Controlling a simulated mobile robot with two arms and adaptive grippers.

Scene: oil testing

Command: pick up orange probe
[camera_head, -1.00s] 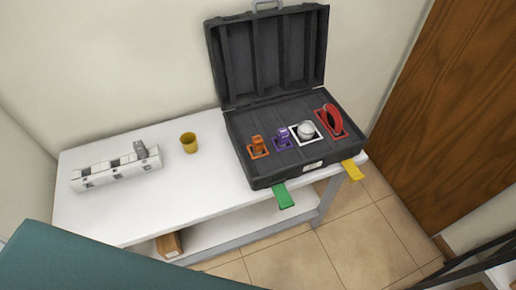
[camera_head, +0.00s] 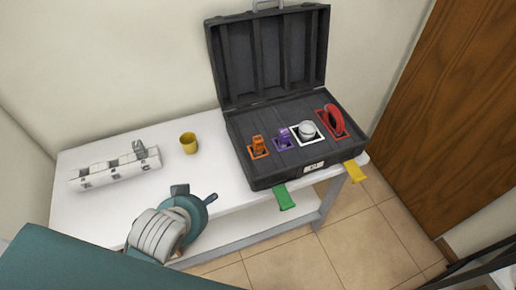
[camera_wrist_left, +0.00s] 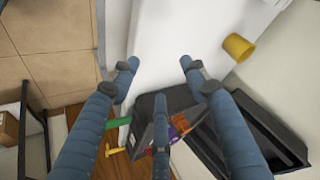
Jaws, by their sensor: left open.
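The orange probe (camera_head: 258,143) stands in an orange-framed slot at the left of the open black case (camera_head: 262,181). In the left wrist view a small orange patch, likely the probe (camera_wrist_left: 180,123), shows between the fingers, partly hidden. My left gripper (camera_head: 194,196) is over the front edge of the white table, left of the case and apart from the probe. Its blue-grey fingers (camera_wrist_left: 159,66) are spread, with nothing between them. My right gripper is not in view.
A purple item (camera_head: 283,139), a white round item (camera_head: 306,131) and a red item (camera_head: 333,119) share the case. A green tab (camera_head: 285,198) and yellow tab (camera_head: 354,171) stick out in front. A yellow cup (camera_head: 188,143) and white rack (camera_head: 115,169) stand left.

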